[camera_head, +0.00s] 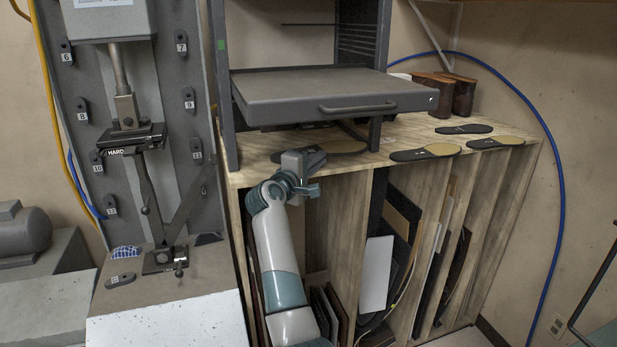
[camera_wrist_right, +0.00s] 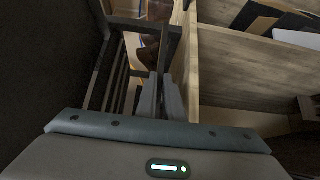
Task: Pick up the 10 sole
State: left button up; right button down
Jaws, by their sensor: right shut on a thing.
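My right gripper (camera_head: 304,162) is at the front edge of the wooden cabinet top, below the grey rack shelf. A dark and tan sole (camera_head: 335,147) lies under that shelf, and the gripper overlaps its left end. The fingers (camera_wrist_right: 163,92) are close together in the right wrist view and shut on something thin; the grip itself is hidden. The number on this sole is too small to read. Other soles lie on the cabinet top to the right: a dark and tan one (camera_head: 425,153), a dark one (camera_head: 464,129) and another (camera_head: 496,142). My left gripper is not in view.
The rack shelf (camera_head: 330,92) with a handle hangs just above my right gripper. The wooden cabinet (camera_head: 345,195) has upright dividers holding sheets. A grey machine panel with numbered tags, including 10 (camera_head: 97,161), stands at left. Brown boots (camera_head: 432,92) stand at the back right.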

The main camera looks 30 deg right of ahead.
jog(key=s+d+r+b, duration=0.3)
jog(key=s+d+r, duration=0.2)
jog(key=s+d, duration=0.1)
jog(key=shift+s+d+r, duration=0.2)
jog(key=shift+d+r, duration=0.1)
